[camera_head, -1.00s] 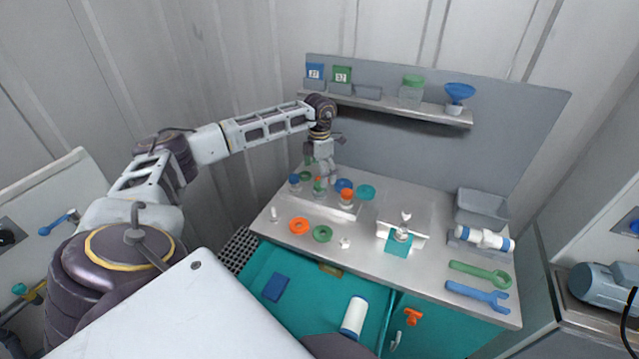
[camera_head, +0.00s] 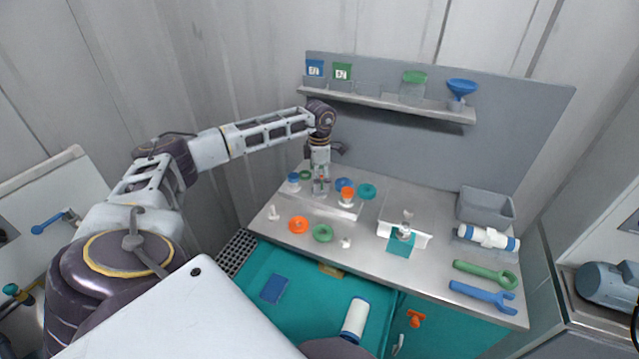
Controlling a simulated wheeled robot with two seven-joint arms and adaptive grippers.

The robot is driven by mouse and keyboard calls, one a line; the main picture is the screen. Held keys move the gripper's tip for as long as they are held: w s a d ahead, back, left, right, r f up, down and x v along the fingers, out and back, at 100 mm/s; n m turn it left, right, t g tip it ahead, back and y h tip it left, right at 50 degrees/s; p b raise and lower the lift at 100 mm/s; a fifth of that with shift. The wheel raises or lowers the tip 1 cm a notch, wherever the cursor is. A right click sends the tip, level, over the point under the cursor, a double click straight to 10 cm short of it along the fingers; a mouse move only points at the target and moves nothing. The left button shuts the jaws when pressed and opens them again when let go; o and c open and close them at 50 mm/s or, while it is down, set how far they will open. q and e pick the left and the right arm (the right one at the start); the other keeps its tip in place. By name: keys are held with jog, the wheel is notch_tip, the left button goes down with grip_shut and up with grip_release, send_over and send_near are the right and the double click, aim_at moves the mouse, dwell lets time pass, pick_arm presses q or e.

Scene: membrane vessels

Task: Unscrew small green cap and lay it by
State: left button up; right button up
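My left gripper (camera_head: 321,187) points down over the row of small vessels at the back left of the bench. It is at the small green-capped vessel. Its fingers hide most of the cap and the vessel, and I cannot tell whether they are closed on the cap. A blue-capped vessel (camera_head: 293,180) stands just left of the gripper and an orange-capped vessel (camera_head: 347,195) just right. My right gripper is not in view.
A fixture with a teal front (camera_head: 401,244) stands mid-bench. Green (camera_head: 484,273) and blue (camera_head: 482,294) wrenches lie at right. A shelf (camera_head: 390,101) runs behind.

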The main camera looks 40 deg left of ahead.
pick_arm(q)
jog(key=shift+f, duration=0.5)
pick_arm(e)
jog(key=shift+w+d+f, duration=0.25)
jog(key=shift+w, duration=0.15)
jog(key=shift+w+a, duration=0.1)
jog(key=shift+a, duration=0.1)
pick_arm(q)
jog(key=shift+c, duration=0.3)
jog(key=c, duration=2)
jog(key=shift+c, duration=0.2)
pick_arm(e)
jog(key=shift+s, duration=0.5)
